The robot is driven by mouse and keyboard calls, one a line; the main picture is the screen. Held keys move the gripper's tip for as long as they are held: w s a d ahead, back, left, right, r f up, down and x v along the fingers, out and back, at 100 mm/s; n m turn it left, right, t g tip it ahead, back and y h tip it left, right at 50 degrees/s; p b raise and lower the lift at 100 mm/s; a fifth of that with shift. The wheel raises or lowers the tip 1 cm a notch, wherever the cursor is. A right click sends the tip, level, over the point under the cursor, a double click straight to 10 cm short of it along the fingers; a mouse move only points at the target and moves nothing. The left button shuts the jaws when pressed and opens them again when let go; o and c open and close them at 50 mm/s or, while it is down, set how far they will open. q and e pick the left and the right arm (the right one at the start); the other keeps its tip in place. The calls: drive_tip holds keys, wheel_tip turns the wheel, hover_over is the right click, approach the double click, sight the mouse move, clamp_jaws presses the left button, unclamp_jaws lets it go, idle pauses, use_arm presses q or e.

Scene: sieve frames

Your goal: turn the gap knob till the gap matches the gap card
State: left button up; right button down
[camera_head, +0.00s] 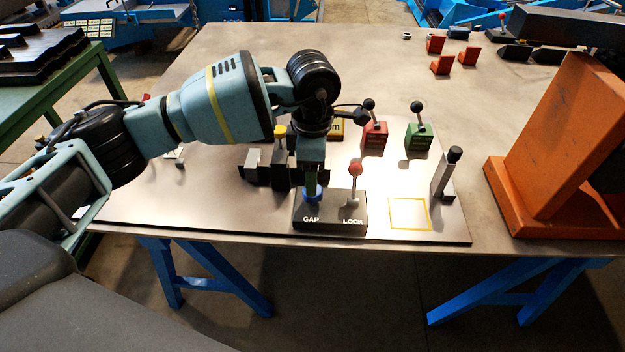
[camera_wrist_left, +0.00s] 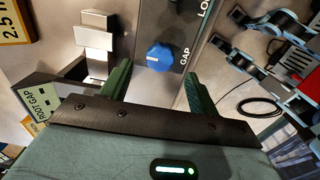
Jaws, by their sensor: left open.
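The blue gap knob (camera_head: 313,196) sits on the black box marked GAP and LOCK (camera_head: 330,222) near the table's front edge. In the left wrist view the knob (camera_wrist_left: 159,58) shows just beyond and between my open green fingertips, with no contact visible. My left gripper (camera_head: 311,183) points down over the knob and partly covers it. A yellow card (camera_head: 336,130) stands behind my wrist, mostly hidden. In the left wrist view a yellow card reading 2.5 m (camera_wrist_left: 14,25) is cut off by the edge, and a pale ROOT GAP label (camera_wrist_left: 41,102) shows lower down. My right gripper is not in view.
A red-knobbed lock lever (camera_head: 355,178) stands right beside the gap knob. Red (camera_head: 375,140) and green (camera_head: 418,140) lever blocks stand behind. A yellow outlined square (camera_head: 409,214) is empty. A large orange block (camera_head: 550,150) fills the right side.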

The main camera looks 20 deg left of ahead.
use_arm(q)
drive_tip(key=shift+r, duration=1.6)
